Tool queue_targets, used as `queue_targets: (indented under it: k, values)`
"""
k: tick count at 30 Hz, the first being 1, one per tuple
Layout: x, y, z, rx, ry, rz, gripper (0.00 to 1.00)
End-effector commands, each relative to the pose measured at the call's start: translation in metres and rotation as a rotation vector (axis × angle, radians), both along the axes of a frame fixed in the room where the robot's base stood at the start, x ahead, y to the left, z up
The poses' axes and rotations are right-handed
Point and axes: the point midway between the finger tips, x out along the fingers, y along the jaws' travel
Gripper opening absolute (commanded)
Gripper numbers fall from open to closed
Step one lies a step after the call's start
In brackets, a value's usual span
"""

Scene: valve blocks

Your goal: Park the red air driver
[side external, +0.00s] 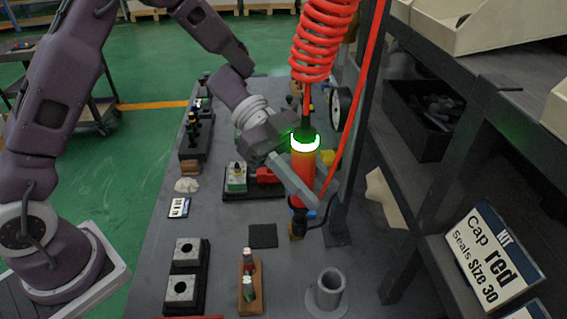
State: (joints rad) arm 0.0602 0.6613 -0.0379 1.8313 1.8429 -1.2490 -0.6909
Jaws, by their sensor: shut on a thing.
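The red air driver (305,168) hangs upright, with a green top and a bright white ring, below a red coiled hose (318,45). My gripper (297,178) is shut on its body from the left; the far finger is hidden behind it. The driver's dark lower end is above the grey bench, near a small yellow and blue item (298,225). A grey open cylinder with a flange (329,288) stands upright on the bench at the front, apart from the driver. Whether it is the driver's holder, I cannot tell.
Two grey blocks in black fixtures (182,288) and a wooden stand (251,291) are in front.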

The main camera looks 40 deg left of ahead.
Motion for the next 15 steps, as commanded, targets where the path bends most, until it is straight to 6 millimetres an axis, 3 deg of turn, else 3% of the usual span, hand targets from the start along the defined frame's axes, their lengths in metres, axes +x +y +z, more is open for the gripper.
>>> queue_targets:
  k: [1, 6, 10, 15]
  values:
    - [-0.009, -0.019, 0.008, -0.005, -0.008, -0.09, 0.0]
    - [-0.031, -0.066, 0.025, -0.002, -0.003, -0.301, 0.0]
    - [-0.035, -0.087, 0.025, -0.002, 0.0, -0.381, 0.0]
    - [-0.037, -0.097, 0.024, -0.003, 0.001, -0.419, 0.0]
